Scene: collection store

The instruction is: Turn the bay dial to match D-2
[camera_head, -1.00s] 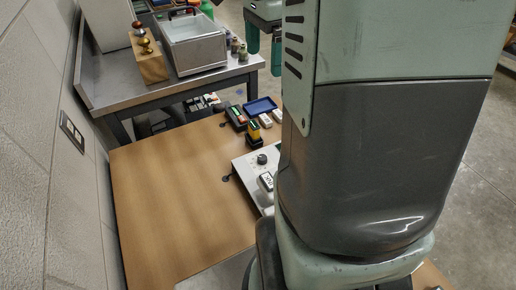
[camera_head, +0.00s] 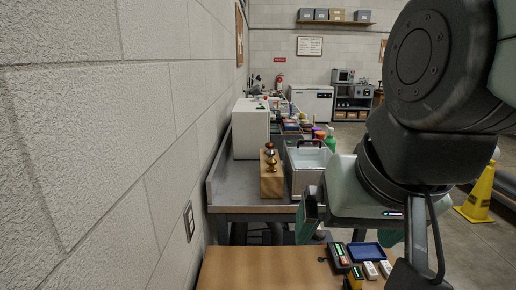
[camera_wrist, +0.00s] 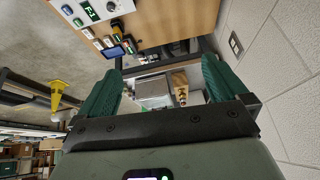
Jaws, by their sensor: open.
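The dial (camera_wrist: 111,7) is a small dark round knob on a white panel (camera_wrist: 122,5), cut off by the top edge of the wrist view. A green label (camera_wrist: 90,11) beside it seems to read F-1. The dial's pointer setting is too small to read. In the head view the dial and panel are out of frame.
The wooden table (camera_head: 255,270) has clear room at left. A blue tray (camera_head: 366,251), white blocks (camera_head: 371,270) and a dark holder (camera_head: 338,257) sit on its right. A wall stands close at left.

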